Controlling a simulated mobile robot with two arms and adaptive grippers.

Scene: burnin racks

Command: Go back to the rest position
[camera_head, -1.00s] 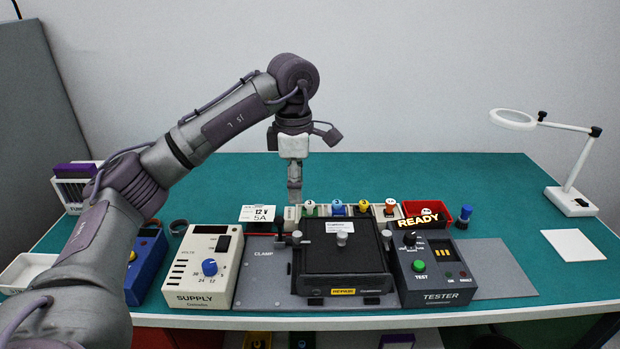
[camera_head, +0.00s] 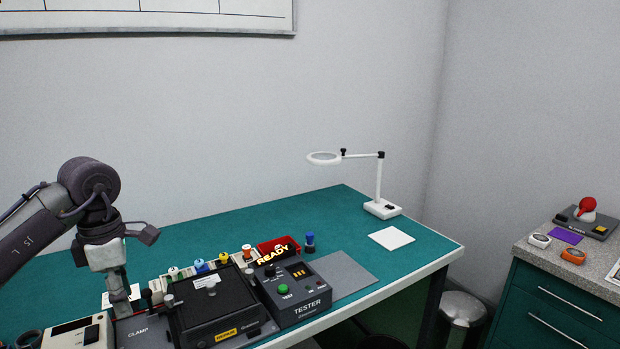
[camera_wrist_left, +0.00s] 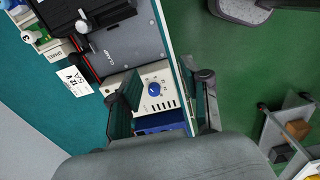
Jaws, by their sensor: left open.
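My left gripper (camera_head: 122,299) hangs above the left part of the green bench (camera_head: 330,208) in the head view, beside the clamp plate (camera_head: 143,333). In the left wrist view my left gripper (camera_wrist_left: 165,98) is open, with nothing between its fingers. Below it lie the white supply unit (camera_wrist_left: 170,88) with a blue knob and the grey clamp plate (camera_wrist_left: 140,45). My right gripper is in neither view.
The black clamp fixture (camera_head: 210,305) and the tester (camera_head: 292,290) with its READY sign stand right of the gripper. A magnifier lamp (camera_head: 382,207) stands at the far right of the bench. A cabinet (camera_head: 560,312) and a bin (camera_head: 462,312) are further right.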

